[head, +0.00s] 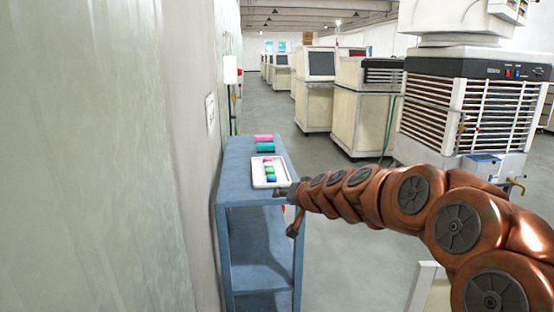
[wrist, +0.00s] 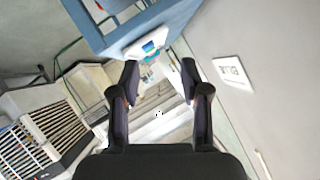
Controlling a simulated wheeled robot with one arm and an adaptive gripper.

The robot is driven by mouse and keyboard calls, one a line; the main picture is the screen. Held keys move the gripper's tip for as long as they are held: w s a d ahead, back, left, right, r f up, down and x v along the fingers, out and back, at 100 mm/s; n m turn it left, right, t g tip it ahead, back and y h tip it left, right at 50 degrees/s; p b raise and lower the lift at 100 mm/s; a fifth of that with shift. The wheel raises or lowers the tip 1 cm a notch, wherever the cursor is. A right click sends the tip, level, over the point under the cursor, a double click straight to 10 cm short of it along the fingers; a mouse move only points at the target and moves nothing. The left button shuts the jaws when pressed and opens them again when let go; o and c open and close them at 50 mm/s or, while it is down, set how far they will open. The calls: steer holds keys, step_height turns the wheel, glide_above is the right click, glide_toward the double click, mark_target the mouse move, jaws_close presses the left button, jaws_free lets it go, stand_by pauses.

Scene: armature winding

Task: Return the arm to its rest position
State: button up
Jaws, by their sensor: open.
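My arm (head: 405,196), copper-coloured with dark round joint covers, reaches from the right side of the head view toward the blue shelf table. My gripper (head: 290,208) is at the arm's far end, beside the table's right front corner; it is small there. In the wrist view my gripper (wrist: 160,82) has its two dark fingers spread apart, with nothing between them. The blue table (wrist: 95,30) and part of the white tray (wrist: 118,47) show beyond the fingers.
The blue table (head: 240,190) bears a white tray (head: 258,180) with several coloured pieces, and pink and teal blocks (head: 265,143) behind it. A wall (head: 120,150) stands close on the left. Cream machines (head: 370,105) line the right. Grey floor (head: 262,105) is open between.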

steer(key=s+f+n+g+b, duration=0.1)
steer(key=s+f+g+b, duration=0.1)
steer(key=s+f, duration=0.35)
steer(key=s+f+n+g+b, duration=0.1)
steer(key=s+f+g, duration=0.15)
steer(key=s, duration=0.65)
steer(key=s+f+n+g+b, duration=0.1)
steer(key=s+f+g+b, duration=0.1)
steer(key=s+f, duration=0.4)
steer(key=s+d+f+g+h+b, duration=0.25)
steer(key=s+d+f, duration=0.2)
steer(key=s, duration=0.55)
steer(key=s+d+f+m+g+h+b, duration=0.1)
steer(key=s+d+f+g, duration=0.4)
steer(key=s, duration=0.6)
steer(key=s+d+f+h+b, duration=0.25)
steer(key=s+d, duration=0.35)
steer(key=s, duration=0.4)
step_height(320, 180, up, 25)
steer(key=s+p, duration=0.1)
steer(key=p, duration=2.2)
steer(key=shift+s+t+p, duration=0.3)
steer(key=shift+t+p, duration=0.05)
steer(key=shift+t, duration=0.05)
steer(key=shift+a+f, duration=0.15)
steer(key=shift+c, duration=0.4)
